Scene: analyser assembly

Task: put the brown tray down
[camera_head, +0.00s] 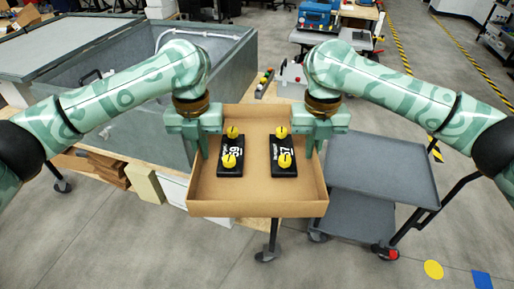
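The brown tray (258,207) is an open cardboard-coloured box in the middle of the head view. It lies level between my two arms. Two black blocks with yellow knobs and white print lie in it, the left block (232,145) and the right block (284,165). My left gripper (203,148) is at the tray's left wall and my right gripper (311,148) is at its right wall. Their fingers meet the walls, but whether they are closed on them is hard to see. What supports the tray from below is hidden.
A grey two-level cart (385,170) stands to the right of the tray, its top empty. A large grey bin (130,90) stands to the left, with a wooden bench edge and boxes (145,184) below. Open floor lies in front.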

